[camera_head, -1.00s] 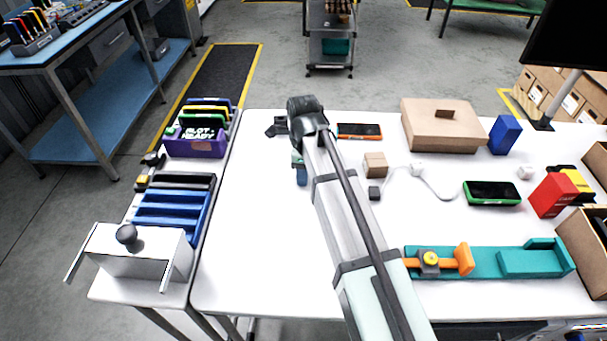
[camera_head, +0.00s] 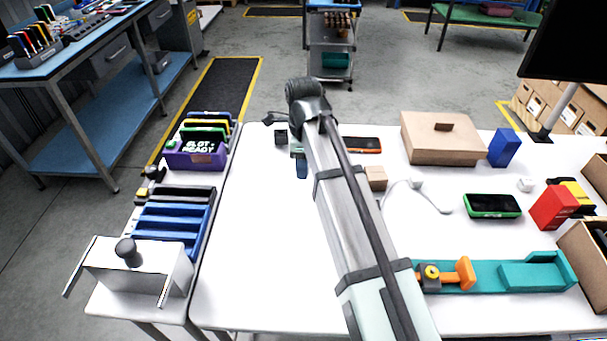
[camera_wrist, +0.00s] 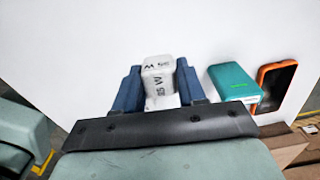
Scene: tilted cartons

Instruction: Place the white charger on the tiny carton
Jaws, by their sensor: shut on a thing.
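A white charger block (camera_wrist: 159,75) with printed text, including a "W", sits between the blue fingers of my gripper (camera_wrist: 158,82) in the wrist view. The gripper is shut on it, above a white surface. In the head view, a blue finger of my gripper (camera_head: 301,170) shows left of the arm; the arm hides the charger. The tiny carton (camera_head: 377,178) is a small brown box on the white table, right of my arm and apart from the gripper. Its lower left is close behind the arm's outline.
An orange-edged phone (camera_head: 362,145), a large carton (camera_head: 440,140), a blue box (camera_head: 504,147) and a white cable (camera_head: 430,196) lie right of the arm. A teal box (camera_wrist: 235,84) is beside the gripper.

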